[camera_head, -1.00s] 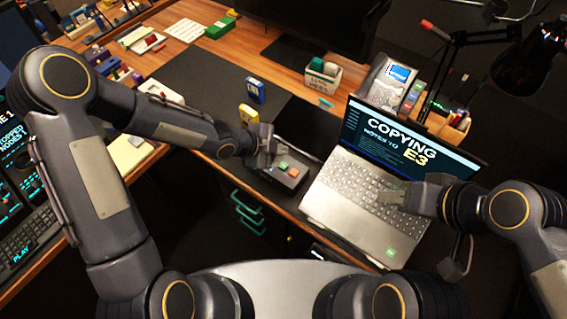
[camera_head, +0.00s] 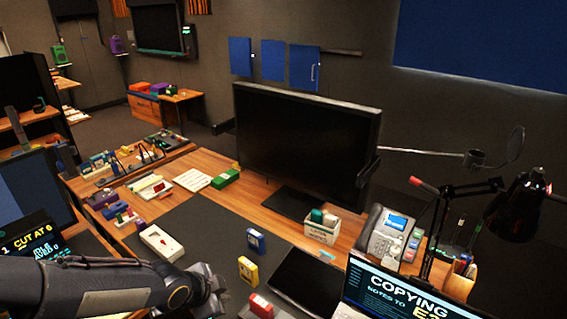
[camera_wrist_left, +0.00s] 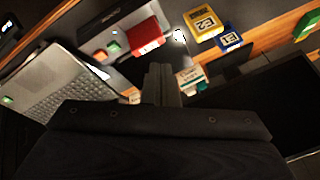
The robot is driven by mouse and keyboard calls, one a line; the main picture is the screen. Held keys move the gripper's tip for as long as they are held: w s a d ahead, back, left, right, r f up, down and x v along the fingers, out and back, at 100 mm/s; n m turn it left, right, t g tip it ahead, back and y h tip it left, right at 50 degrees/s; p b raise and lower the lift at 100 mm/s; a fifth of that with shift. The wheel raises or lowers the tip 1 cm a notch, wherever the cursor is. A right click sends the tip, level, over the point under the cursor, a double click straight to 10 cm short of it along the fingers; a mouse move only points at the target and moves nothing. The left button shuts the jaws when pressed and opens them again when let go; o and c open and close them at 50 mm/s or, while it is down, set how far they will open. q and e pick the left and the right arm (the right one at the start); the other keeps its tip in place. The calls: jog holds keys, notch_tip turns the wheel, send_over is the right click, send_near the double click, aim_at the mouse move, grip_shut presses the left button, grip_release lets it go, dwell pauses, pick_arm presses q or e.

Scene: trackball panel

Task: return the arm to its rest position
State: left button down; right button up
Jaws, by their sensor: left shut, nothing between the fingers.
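My left arm comes in low from the left in the head view. Its gripper (camera_head: 215,292) is over the front of the dark desk mat, left of the yellow block (camera_head: 248,270) and the red block (camera_head: 262,305). In the left wrist view the gripper's fingers (camera_wrist_left: 161,84) are together with nothing between them. My right gripper is in neither view.
The laptop (camera_head: 395,295) is at the lower right, with the phone (camera_head: 385,235) behind it. A large monitor (camera_head: 305,140) stands at the back. The mat's middle is clear.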

pick_arm(q)
jog(key=s+a+r+n+y, duration=0.2)
jog(key=s+a+r+n, duration=0.5)
jog(key=s+n, duration=0.15)
jog(key=s+r+n+h, duration=0.2)
jog(key=s+n, duration=0.5)
jog(key=s, duration=0.6)
jog(key=shift+d+r, duration=0.4)
jog(key=shift+r, duration=0.05)
